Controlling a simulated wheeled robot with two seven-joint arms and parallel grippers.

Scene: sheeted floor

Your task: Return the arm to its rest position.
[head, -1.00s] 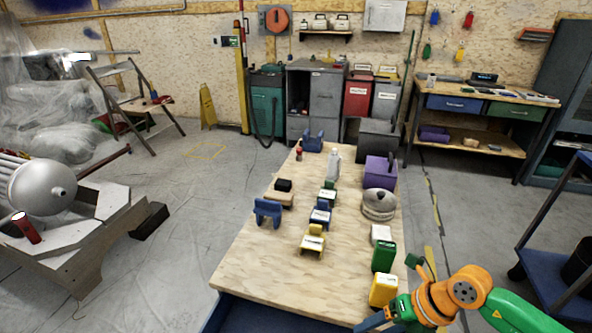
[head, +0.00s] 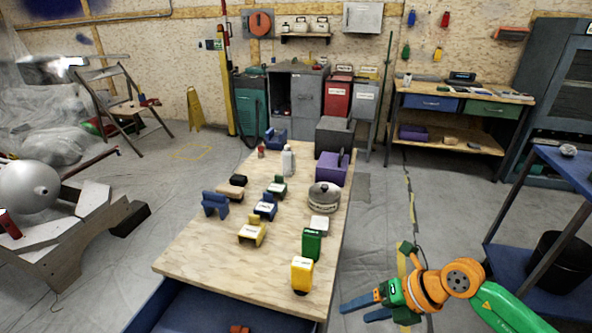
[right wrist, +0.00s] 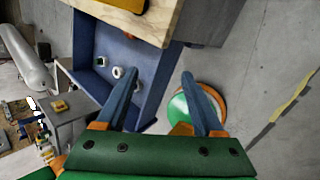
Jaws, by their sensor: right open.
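My right gripper (head: 372,307) is at the lower right of the head view, beside the right edge of the wooden table (head: 215,265) and apart from it. Its two blue fingers are spread with nothing between them. The right wrist view also shows the open fingers (right wrist: 160,100), with the table corner and a blue bin beyond them. My right arm (head: 500,305), orange and green, comes in from the lower right. My left gripper does not show in the head view.
A blue bin (head: 175,310) is under the near edge. A blue cart (head: 515,262) stands at the right. Floor between table and cart is clear.

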